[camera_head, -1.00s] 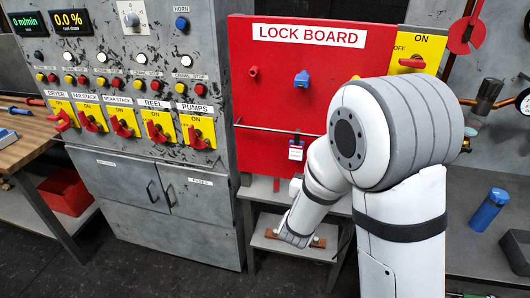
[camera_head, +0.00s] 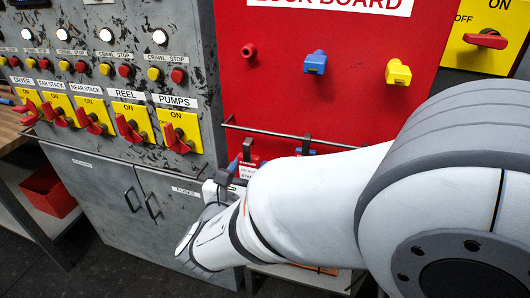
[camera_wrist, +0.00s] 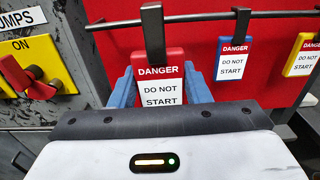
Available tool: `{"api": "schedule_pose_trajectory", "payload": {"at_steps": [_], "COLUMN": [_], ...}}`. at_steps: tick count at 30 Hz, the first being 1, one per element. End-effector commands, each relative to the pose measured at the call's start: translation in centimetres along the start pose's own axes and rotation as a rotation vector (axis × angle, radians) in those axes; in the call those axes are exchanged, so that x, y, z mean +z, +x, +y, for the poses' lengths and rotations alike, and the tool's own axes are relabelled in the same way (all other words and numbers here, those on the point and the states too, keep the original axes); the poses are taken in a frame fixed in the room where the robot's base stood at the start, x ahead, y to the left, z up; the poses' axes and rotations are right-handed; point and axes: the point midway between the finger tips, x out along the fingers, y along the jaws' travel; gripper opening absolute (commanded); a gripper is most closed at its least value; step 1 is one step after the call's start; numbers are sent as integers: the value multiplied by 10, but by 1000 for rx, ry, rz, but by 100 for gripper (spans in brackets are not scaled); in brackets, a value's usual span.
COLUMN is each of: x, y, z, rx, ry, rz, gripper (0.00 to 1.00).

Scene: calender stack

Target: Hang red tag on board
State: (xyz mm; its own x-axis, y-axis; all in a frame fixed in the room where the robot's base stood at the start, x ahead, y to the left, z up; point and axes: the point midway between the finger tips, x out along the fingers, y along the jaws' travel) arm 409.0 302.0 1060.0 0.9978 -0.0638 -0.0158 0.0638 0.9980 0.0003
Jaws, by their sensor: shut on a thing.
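The red tag (camera_wrist: 174,67), with a white "DANGER DO NOT START" label and a dark upright hanger, is between the blue fingers of my gripper (camera_wrist: 160,88) in the wrist view. My gripper is shut on it. The hanger's top reaches the rail (camera_wrist: 205,17) that runs along the red lock board (camera_head: 282,98). I cannot tell whether it rests on the rail. In the head view, my gripper (camera_head: 240,165) is at the rail's left part, with the tag partly hidden by my arm.
A blue tag (camera_wrist: 233,60) and a yellow tag (camera_wrist: 303,57) hang to the right on the rail. Red (camera_head: 249,50), blue (camera_head: 315,62) and yellow (camera_head: 398,72) pieces sit on the board above. The PUMPS switch (camera_head: 178,137) is close on the left.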

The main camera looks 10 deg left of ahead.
Motion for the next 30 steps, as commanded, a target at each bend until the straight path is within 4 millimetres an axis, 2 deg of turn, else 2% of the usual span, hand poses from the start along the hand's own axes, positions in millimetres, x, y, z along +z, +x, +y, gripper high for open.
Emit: {"api": "schedule_pose_trajectory", "payload": {"at_steps": [30], "x": [1], "y": [84], "z": [-6], "rx": [-11], "ry": [0], "rz": [0], "gripper": [21]}}
